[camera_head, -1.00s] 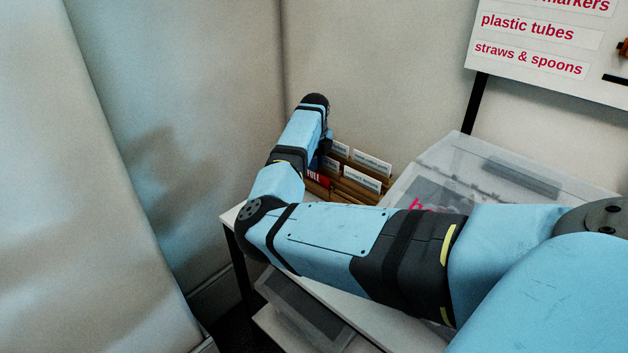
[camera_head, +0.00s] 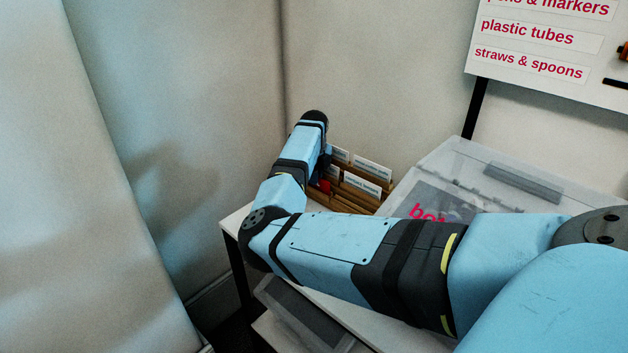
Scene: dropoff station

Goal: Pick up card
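A wooden card holder (camera_head: 345,197) stands on the white table in the corner, with white cards (camera_head: 372,168) upright in its slots. A small red patch (camera_head: 324,187) shows at the holder's left end, most likely part of a red card, mostly hidden by my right arm. My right gripper (camera_head: 322,174) points down at this left end, by the red patch. Its fingers are largely hidden behind my wrist, so I cannot tell whether they are open or touching a card. My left gripper is not in view.
A clear lidded bin (camera_head: 500,175) with red lettering stands right of the holder. The white table (camera_head: 236,219) has a free left edge, with another bin (camera_head: 300,312) below. A sign board (camera_head: 545,50) is at upper right. Walls close in behind.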

